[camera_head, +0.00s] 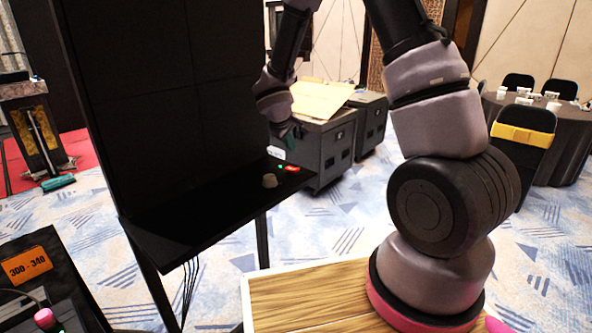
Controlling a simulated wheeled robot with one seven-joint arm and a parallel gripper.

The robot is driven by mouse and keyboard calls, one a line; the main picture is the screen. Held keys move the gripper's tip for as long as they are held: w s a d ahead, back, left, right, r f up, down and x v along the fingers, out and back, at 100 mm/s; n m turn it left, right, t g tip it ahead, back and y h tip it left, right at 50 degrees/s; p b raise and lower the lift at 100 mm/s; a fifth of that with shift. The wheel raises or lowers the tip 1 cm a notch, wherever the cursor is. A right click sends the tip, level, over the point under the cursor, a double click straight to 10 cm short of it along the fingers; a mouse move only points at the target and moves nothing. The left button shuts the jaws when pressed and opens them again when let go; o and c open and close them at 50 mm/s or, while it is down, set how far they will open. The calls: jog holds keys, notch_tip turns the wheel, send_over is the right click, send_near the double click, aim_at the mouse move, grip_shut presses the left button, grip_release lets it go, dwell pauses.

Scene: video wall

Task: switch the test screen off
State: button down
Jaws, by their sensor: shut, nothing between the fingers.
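The test screen (150,100) is a tall dark panel at the left, with faint seams between its tiles and no picture showing on it. A black ledge (190,222) juts out below it. On the ledge's right end are a red button or switch (292,169), a small green light (280,166) and a white label (276,152). A brownish-grey knob (269,181) stands to their left. My gripper (293,136) is shut and empty, pointing down above the label and red switch. It appears apart from the switch, though the fingertips are small and dark.
Grey equipment cases (335,150) with a cardboard sheet (320,98) stand behind the ledge. Thin dark legs and hanging cables (188,285) are under the ledge. A round table (560,125) with chairs is at the far right. Patterned carpet (345,235) is open between them.

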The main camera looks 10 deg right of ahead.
aim_at(295, 170)
jog(key=shift+s+d+f, duration=0.15)
jog(key=shift+s+f, duration=0.05)
jog(key=shift+f, duration=0.5)
jog(key=shift+s+d+f, duration=0.1)
jog(key=shift+s+f, duration=0.05)
jog(key=shift+f, duration=0.5)
jog(key=shift+s+d+f, duration=0.15)
jog(key=shift+s+f, duration=0.05)
jog(key=shift+f, duration=0.5)
dwell(0.5)
jog(key=shift+s+d+f, duration=0.1)
jog(key=shift+f, duration=0.3)
jog(key=shift+s+f, duration=0.1)
jog(key=shift+f, duration=0.25)
dwell(0.5)
jog(key=shift+r, duration=0.15)
jog(key=shift+w+r, duration=0.25)
jog(key=shift+r, duration=0.4)
jog(key=shift+w+a+r, duration=0.2)
jog(key=shift+r, duration=0.6)
jog(key=shift+w+a+r, duration=0.15)
jog(key=shift+w+r, duration=0.05)
jog(key=shift+r, duration=0.55)
jog(key=shift+w+a+r, duration=0.2)
jog(key=shift+r, duration=0.6)
